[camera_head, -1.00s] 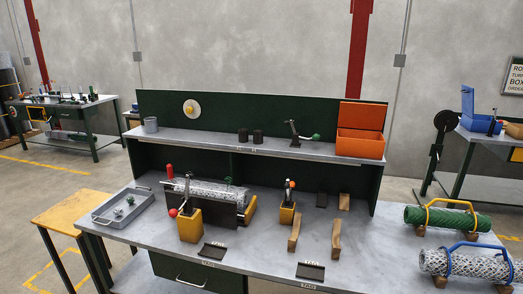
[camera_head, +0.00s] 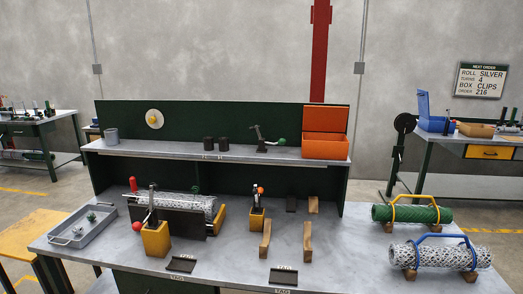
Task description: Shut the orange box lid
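The orange box (camera_head: 325,148) stands at the right end of the raised shelf on the workbench. Its lid (camera_head: 325,118) is open, standing up at the back of the box. The inside of the box is mostly hidden by its front wall. Neither of my grippers shows in the head view.
The grey shelf (camera_head: 180,149) also holds a grey cup, two dark cylinders and a small clamp with a green knob (camera_head: 281,142). Below are a mesh roll, yellow lever blocks (camera_head: 156,239), wooden pieces and a grey tray (camera_head: 83,238). Two rolls with handles lie at the right, the green one (camera_head: 430,215) behind.

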